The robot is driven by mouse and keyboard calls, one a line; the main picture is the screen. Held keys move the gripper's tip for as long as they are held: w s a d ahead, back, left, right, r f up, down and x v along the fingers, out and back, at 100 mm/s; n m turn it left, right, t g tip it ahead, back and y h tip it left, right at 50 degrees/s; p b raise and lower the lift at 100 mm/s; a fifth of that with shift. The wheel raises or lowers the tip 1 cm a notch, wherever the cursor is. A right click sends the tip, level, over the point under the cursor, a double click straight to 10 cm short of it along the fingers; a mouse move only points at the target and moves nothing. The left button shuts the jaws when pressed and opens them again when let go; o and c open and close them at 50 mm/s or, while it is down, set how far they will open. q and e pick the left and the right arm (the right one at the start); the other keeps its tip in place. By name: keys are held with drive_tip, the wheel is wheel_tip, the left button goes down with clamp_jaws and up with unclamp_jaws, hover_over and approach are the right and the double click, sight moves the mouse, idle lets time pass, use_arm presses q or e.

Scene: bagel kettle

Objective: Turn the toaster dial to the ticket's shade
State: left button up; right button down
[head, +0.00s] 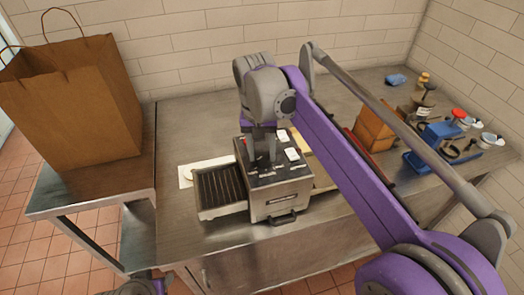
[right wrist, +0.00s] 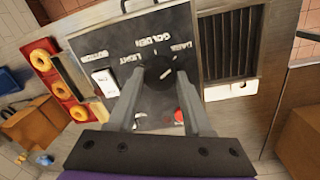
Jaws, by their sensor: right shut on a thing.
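The toaster (head: 280,195) stands on the steel counter, with a dark control panel on top. In the right wrist view its dial (right wrist: 160,72) is a dark round knob among the labels LIGHT, GOLDEN and DARK. A pale pointer mark shows on the knob, but I cannot tell surely which label it faces. My right gripper (head: 263,158) reaches down onto the panel; its fingers (right wrist: 158,98) are shut on the dial from both sides. My left gripper is not in view.
A slatted rack (head: 222,188) adjoins the toaster's left side. A red button (right wrist: 180,115) sits close to my fingers. Bagels (right wrist: 60,88) lie on a red tray beside the toaster. A paper bag (head: 75,105) stands on the left side table. Jars and blue trays (head: 430,150) crowd the right.

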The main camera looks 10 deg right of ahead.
sight(259, 155)
drive_tip(key=shift+c, duration=1.6)
unclamp_jaws()
drive_tip(key=shift+r, duration=0.1)
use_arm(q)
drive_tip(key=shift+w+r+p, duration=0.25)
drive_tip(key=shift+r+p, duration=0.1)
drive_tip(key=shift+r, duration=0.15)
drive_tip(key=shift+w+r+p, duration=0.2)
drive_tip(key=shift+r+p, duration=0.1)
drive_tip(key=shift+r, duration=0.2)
use_arm(e)
wheel_tip(259, 155, up, 11)
drive_tip(key=shift+w+a+f, duration=0.15)
drive_tip(key=shift+a+f, duration=0.05)
drive_tip(key=shift+a, duration=0.15)
